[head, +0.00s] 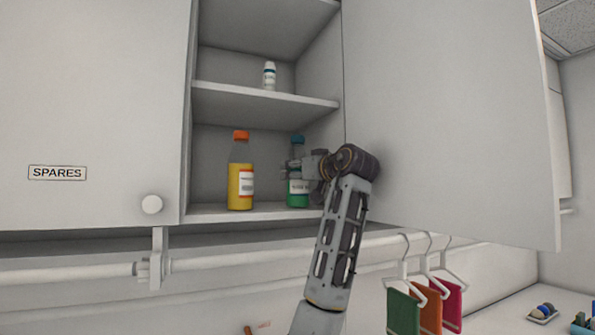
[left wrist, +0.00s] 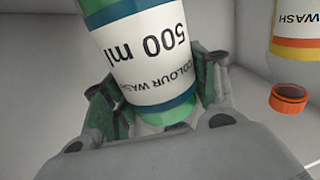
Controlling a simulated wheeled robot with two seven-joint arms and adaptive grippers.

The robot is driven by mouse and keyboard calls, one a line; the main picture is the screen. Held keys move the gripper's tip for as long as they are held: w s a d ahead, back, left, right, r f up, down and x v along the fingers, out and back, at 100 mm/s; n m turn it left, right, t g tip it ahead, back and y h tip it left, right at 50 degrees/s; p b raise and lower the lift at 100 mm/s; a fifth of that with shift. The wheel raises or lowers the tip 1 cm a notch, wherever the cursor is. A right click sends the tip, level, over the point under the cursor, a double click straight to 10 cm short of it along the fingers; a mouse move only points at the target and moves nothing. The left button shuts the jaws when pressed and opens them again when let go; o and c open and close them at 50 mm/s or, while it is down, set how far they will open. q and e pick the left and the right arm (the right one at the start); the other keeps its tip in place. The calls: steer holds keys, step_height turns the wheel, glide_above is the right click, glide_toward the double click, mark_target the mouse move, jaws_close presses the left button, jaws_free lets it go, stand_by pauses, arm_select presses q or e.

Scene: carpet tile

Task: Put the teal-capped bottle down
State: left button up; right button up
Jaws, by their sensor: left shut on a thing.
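The teal-capped bottle (head: 298,197), with green contents and a white label, is upright on the right of the cabinet's lower compartment. Its base is at the lower shelf (head: 262,213); I cannot tell for sure whether it touches. My left gripper (head: 297,164) reaches in from the right and is shut on the bottle's upper body. In the left wrist view the bottle (left wrist: 148,55) shows "500 ml" and "COLOUR WASH" upside down, between the fingers. My right gripper is in neither view.
An orange-capped bottle (head: 240,180) with yellow contents stands to the left; a gap separates the two. A small white bottle (head: 269,76) stands on the shelf above. The open cabinet door (head: 450,120) is at the right. Hangers with coloured cloths (head: 430,308) hang below.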

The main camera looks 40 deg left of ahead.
arm_select(q)
steer(key=shift+f, duration=0.1)
stand_by(0.3)
steer(key=o, duration=1.4)
steer(key=shift+s, duration=0.1)
steer(key=shift+b+v, duration=1.15)
steer(key=shift+v, duration=2.65)
